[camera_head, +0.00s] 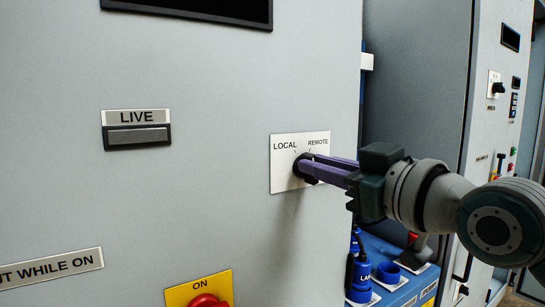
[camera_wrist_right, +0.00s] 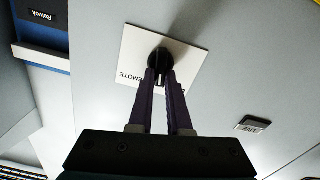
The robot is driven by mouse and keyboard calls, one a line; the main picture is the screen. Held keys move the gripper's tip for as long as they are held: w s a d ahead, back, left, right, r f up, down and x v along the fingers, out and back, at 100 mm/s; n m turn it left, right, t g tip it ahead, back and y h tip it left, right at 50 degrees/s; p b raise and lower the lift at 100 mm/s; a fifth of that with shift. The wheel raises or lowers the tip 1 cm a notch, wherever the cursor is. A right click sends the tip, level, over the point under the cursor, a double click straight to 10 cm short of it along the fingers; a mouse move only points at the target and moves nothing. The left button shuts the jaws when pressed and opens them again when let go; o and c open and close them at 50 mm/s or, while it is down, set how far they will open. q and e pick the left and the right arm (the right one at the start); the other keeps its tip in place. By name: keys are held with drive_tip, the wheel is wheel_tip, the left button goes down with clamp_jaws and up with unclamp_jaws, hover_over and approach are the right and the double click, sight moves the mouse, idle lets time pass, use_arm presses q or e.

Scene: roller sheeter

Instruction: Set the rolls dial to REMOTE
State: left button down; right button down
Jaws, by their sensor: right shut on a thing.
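The rolls dial is a black knob on a white plate (camera_head: 283,170) marked LOCAL on the left and REMOTE on the right. The plate (camera_wrist_right: 190,62) shows upside down in the right wrist view, with the dial (camera_wrist_right: 158,57) between my fingertips. My right gripper (camera_head: 304,168) comes in from the right with purple fingers shut on the dial; they also show in the wrist view (camera_wrist_right: 160,80). The fingers hide most of the knob in the head view, so I cannot tell which mark it points to. My left gripper is not in view.
Blue connectors (camera_head: 360,275) stand on a blue ledge below my right arm. Another cabinet with controls (camera_head: 494,85) is at right.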

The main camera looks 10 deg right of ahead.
drive_tip(key=m, duration=0.2)
drive_tip(key=m+p, duration=0.1)
drive_tip(key=m, duration=0.2)
drive_tip(key=m+p, duration=0.1)
drive_tip(key=m, duration=0.2)
drive_tip(key=shift+w+d+f, duration=0.1)
drive_tip(key=shift+d, duration=0.25)
drive_tip(key=shift+m, duration=0.4)
drive_tip(key=c, duration=0.9)
unclamp_jaws()
drive_tip(key=shift+o, duration=0.2)
drive_tip(key=b+v, duration=0.1)
drive_tip(key=v, duration=0.9)
